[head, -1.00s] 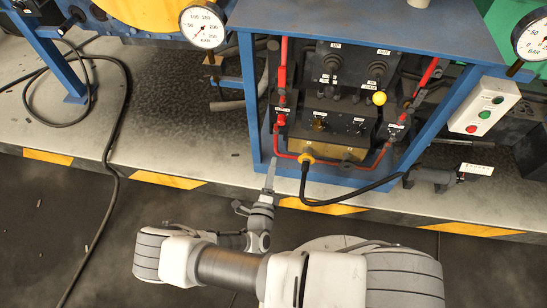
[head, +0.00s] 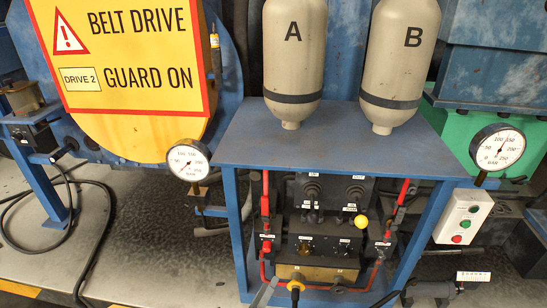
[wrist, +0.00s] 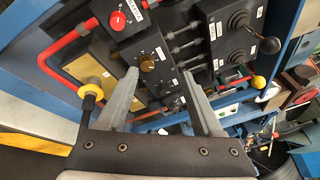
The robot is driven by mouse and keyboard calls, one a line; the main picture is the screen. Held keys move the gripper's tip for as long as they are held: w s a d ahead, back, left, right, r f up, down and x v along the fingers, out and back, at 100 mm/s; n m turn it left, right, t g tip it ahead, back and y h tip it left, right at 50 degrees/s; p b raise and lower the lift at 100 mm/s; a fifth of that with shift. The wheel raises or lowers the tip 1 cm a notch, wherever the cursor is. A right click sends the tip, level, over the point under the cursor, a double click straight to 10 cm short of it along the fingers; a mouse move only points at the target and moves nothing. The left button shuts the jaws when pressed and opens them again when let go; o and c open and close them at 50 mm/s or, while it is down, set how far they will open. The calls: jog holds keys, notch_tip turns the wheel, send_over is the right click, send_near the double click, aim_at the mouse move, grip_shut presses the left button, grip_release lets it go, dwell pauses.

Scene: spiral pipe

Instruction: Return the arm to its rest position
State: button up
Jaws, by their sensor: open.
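My gripper (wrist: 161,75) shows in the wrist view with its two grey fingers apart and nothing held between them. Beyond the fingers is the control panel (wrist: 157,62) with knobs, labels and red pipes. I cannot tell the exact gap between fingertips and panel. In the head view only a grey finger tip (head: 264,293) shows at the bottom edge, in front of the lower left of the panel. The rest of my arm is out of that view.
A blue frame (head: 240,240) surrounds the panel, with a blue top (head: 330,135) under tanks A (head: 294,60) and B (head: 402,65). Gauges (head: 188,160) (head: 497,147) flank it. A black cable (head: 85,250) lies on the floor at left. A button box (head: 463,216) hangs at right.

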jog(key=s+d+r+m+g, duration=0.2)
jog(key=d+r+m+g, duration=0.3)
jog(key=r+m, duration=0.4)
jog(key=s+d+r+m+g, duration=0.2)
jog(key=d+r+m+g, duration=0.3)
jog(key=r+m, duration=0.4)
jog(key=s+d+r+m+g, duration=0.35)
jog(key=r+m+g, duration=0.3)
jog(key=m, duration=0.45)
jog(key=s+d+r+m+t+y, duration=0.1)
jog(key=s+r+m+t+y, duration=0.3)
jog(key=r+m, duration=0.35)
jog(key=s+d+r+m+t+y, duration=0.2)
jog(key=s+r+m+y, duration=0.2)
jog(key=s+r+m, duration=0.3)
notch_tip(320, 180, up, 16)
jog(key=w+p, duration=0.1)
jog(key=p, duration=1.4)
jog(key=shift+w+a+n, duration=0.25)
jog(key=shift+w+n, duration=0.05)
jog(key=shift+n, duration=0.05)
jog(key=shift+d+f, duration=0.15)
